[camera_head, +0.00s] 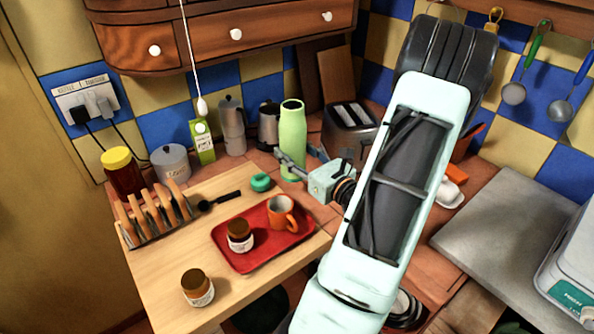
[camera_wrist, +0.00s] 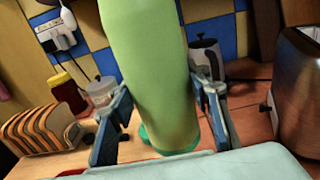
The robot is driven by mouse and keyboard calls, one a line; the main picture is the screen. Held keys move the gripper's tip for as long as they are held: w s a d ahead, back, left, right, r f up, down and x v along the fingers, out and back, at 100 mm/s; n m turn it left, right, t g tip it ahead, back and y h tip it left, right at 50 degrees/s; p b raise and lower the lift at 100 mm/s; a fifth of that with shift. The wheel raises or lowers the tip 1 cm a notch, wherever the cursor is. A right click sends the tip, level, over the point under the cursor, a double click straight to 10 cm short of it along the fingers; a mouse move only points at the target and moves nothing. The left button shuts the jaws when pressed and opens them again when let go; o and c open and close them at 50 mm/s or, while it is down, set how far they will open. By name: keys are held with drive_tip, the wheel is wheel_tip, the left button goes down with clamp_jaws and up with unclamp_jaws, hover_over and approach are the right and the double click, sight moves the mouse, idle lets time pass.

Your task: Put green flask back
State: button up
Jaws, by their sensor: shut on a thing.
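The tall light green flask (camera_head: 292,141) stands upright at the back of the counter, between the kettle and the toaster. My gripper (camera_head: 297,163) reaches it from the right and is shut around its lower part. In the wrist view, the flask (camera_wrist: 160,75) fills the middle between the two fingers of my gripper (camera_wrist: 162,112). Its top is out of that view. I cannot tell whether its base touches the counter.
A toaster (camera_head: 350,128) is close right of the flask; a kettle (camera_head: 269,126) and moka pot (camera_head: 232,125) are left. A small teal object (camera_head: 260,182) lies in front. A red tray (camera_head: 250,258) holds an orange mug (camera_head: 281,214) and a jar (camera_head: 240,236).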

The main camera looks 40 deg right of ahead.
drive_tip(key=shift+w+d+f+b, duration=0.65)
drive_tip(key=shift+d+f+b, duration=0.35)
drive_tip(key=shift+f, duration=0.55)
drive_tip(key=shift+w+d+f+b, duration=0.7)
drive_tip(key=shift+f+b, duration=0.55)
drive_tip(key=shift+f, duration=0.35)
drive_tip(key=shift+w+d+f+b, duration=0.75)
drive_tip(key=shift+f+b, duration=0.35)
drive_tip(key=shift+f, duration=0.45)
drive_tip(key=shift+s, duration=0.15)
drive_tip(key=shift+f, duration=0.15)
drive_tip(key=o, duration=1.6)
drive_tip(key=shift+f, duration=0.1)
drive_tip(key=shift+r, duration=0.25)
drive_tip(key=s, duration=0.4)
drive_tip(key=s+a, duration=0.1)
drive_tip(key=s, duration=0.7)
drive_tip(key=shift+a, duration=0.15)
